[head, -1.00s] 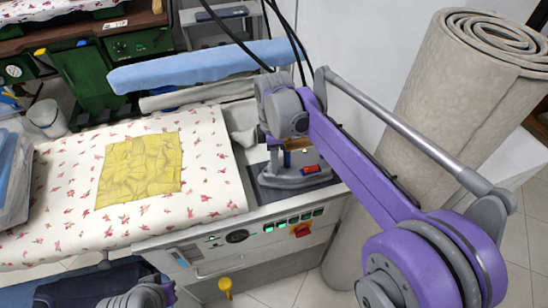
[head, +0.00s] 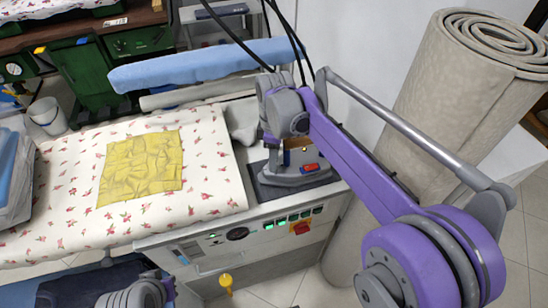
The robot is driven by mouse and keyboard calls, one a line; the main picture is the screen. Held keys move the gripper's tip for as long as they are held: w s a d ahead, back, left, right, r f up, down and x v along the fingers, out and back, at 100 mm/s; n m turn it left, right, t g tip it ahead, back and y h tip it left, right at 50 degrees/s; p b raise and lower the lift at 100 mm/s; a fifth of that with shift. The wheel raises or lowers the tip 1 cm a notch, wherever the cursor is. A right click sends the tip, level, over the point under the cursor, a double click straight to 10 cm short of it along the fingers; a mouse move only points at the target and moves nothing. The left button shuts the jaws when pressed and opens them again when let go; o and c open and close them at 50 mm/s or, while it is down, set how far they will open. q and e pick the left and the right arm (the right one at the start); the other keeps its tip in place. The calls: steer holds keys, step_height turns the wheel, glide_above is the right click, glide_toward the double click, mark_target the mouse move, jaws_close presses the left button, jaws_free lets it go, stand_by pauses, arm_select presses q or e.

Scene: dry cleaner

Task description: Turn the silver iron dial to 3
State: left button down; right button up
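The silver iron (head: 293,180) rests on a dark pad (head: 262,190) at the right end of the ironing table. A red and blue part (head: 310,168) shows on its right side, and a tan part (head: 300,157) shows above its body. I cannot make out the dial or its numbers. My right gripper (head: 284,150) points down over the iron, close to or touching its upper part. My wrist hides most of the fingers, so their opening and any contact are unclear. A grey and purple part of my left arm shows at the bottom left; its fingers are out of view.
A yellow cloth (head: 141,168) lies on the floral table cover (head: 75,200). A front panel has green switches, a red switch (head: 301,228) and a black dial (head: 238,234). A blue padded board (head: 200,65) stands behind. Black cables hang near my wrist. A rolled carpet (head: 425,110) stands at right.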

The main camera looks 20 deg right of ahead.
steer(key=o, duration=0.4)
steer(key=shift+o, duration=0.2)
step_height(320, 180, up, 11)
steer(key=p, duration=0.1)
steer(key=shift+w, duration=0.2)
steer(key=shift+d, duration=0.1)
